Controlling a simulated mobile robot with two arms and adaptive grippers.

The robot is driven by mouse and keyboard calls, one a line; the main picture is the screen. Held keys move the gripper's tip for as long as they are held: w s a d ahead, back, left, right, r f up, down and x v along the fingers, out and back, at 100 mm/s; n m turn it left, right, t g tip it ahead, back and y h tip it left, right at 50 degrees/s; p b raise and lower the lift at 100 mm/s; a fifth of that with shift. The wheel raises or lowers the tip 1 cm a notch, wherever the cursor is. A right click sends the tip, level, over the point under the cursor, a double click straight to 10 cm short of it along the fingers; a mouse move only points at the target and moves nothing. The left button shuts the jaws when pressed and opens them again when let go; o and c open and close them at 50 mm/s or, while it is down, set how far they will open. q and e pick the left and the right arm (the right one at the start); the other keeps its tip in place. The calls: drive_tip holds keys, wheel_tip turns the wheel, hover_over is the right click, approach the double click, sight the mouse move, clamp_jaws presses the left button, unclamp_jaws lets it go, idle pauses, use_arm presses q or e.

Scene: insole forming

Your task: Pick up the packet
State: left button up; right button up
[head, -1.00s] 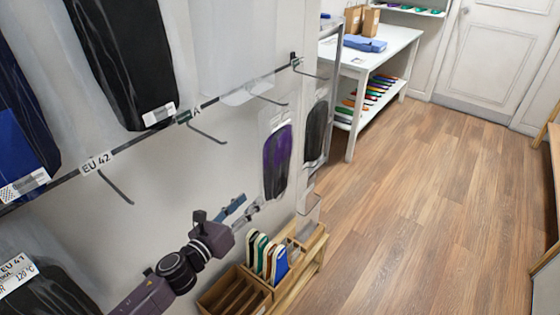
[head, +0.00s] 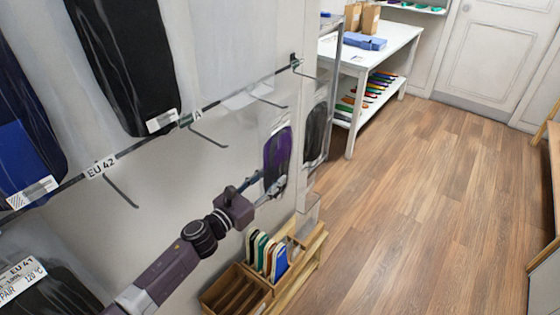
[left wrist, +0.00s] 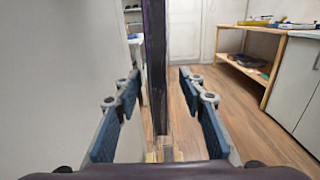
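The packet (head: 278,152), a clear bag with a purple and black insole, hangs upright at the wall in the head view. My left gripper (head: 267,184) is at its lower part, with one finger in front of it. In the left wrist view the packet (left wrist: 155,70) shows edge-on as a dark upright strip between the fingers. The left gripper (left wrist: 160,92) is open there, with a gap visible on both sides of the strip. The right gripper is in neither view.
Bare hooks (head: 207,134) stick out from the wall rail. Large black (head: 122,65) and blue packets hang at the left. A dark packet shape (head: 315,133) is just right of the purple one. A wooden rack (head: 284,280) with several insoles stands below. The floor to the right is clear.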

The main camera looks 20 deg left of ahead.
use_arm(q)
drive_tip(key=shift+w+d, duration=0.1)
drive_tip(key=shift+w, duration=0.1)
drive_tip(key=shift+c, duration=0.5)
clamp_jaws()
drive_tip(key=shift+r, duration=0.1)
